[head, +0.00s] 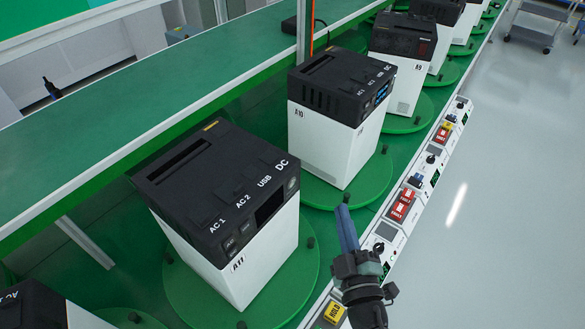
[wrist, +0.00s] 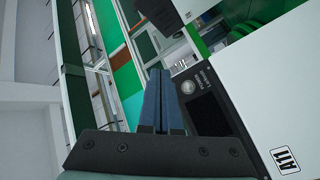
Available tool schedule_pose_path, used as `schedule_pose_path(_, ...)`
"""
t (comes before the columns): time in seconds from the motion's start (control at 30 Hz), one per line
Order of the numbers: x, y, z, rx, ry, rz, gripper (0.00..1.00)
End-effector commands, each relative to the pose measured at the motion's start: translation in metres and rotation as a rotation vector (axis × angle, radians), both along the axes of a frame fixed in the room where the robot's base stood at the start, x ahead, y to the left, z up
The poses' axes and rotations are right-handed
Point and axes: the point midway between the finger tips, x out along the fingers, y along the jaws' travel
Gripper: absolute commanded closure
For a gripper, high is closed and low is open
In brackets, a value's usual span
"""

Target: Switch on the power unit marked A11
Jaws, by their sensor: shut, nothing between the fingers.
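The power unit marked A11 (head: 225,205) is a white box with a black top, on a green turntable in the near middle of the head view. Its front panel has a dark display and a round silver button (head: 291,185) near its right end. In the wrist view the white side with the A11 label (wrist: 285,160) fills the right, and the round button (wrist: 188,87) shows just right of the fingertips. My gripper (head: 343,213) is shut and empty, its blue fingers (wrist: 157,78) apart from the unit, to its right in the head view.
Unit A10 (head: 330,130), with a lit blue display, stands behind A11, and A9 (head: 403,85) beyond it. A white control rail (head: 405,215) with red and yellow switches runs along the right. A green shelf (head: 130,100) lies at left.

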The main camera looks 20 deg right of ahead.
Motion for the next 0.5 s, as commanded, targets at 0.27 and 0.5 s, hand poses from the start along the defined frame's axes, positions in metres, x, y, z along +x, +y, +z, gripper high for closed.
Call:
schedule_pose_path(0.27,-0.0007,-0.0002,-0.0012,0.000,0.004,0.000,1.00)
schedule_pose_path(0.5,0.0050,0.0038,-0.0014,0.000,0.002,0.001,1.00)
